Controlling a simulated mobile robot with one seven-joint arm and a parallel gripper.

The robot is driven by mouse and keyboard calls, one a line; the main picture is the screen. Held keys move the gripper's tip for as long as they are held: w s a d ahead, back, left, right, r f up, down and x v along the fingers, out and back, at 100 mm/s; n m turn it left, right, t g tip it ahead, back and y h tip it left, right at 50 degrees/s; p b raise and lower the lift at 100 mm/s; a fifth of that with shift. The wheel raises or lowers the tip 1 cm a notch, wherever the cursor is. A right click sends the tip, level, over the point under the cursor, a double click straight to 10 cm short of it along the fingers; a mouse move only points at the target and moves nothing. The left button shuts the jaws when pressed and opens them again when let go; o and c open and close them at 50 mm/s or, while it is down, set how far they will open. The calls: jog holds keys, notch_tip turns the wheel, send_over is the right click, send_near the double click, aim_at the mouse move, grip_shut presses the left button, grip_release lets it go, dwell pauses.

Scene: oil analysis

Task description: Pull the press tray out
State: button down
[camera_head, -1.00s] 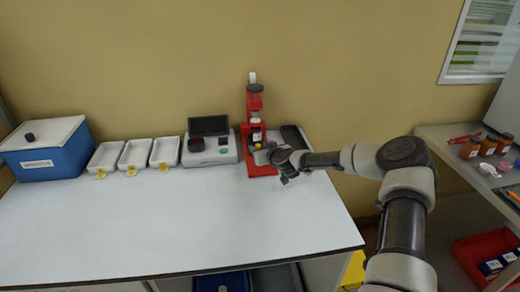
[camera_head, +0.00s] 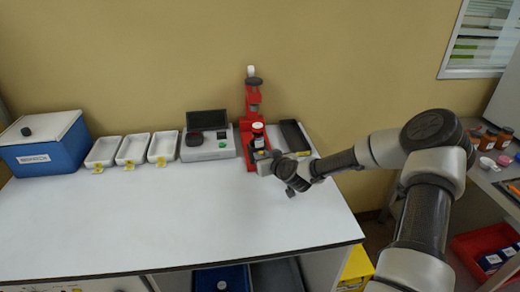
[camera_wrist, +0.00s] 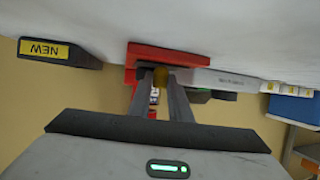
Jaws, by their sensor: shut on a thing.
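The red press (camera_head: 253,100) stands upright at the back of the white bench. A small dark bottle with a white cap (camera_head: 258,134) stands at its front, low down. My gripper (camera_head: 266,158) is at the press's front, close to the bottle. Part of the bottle shows between the fingers.
A grey device with a dark screen (camera_head: 208,150) stands left of the press. A dark tray-like item with a yellow label (camera_head: 295,137) lies close on the right. White trays (camera_head: 132,150) and a blue box (camera_head: 50,150) stand farther left. The front bench surface (camera_head: 170,225) is clear.

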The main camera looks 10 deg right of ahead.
jog(key=shift+s, duration=1.25)
jog(key=shift+s+f, duration=0.1)
jog(key=c, duration=1.6)
grip_release()
jog(key=shift+s, duration=0.1)
jog(key=p+v, duration=0.1)
jog(key=v, duration=1.6)
jog(key=shift+s+d, duration=0.1)
jog(key=shift+s, duration=0.1)
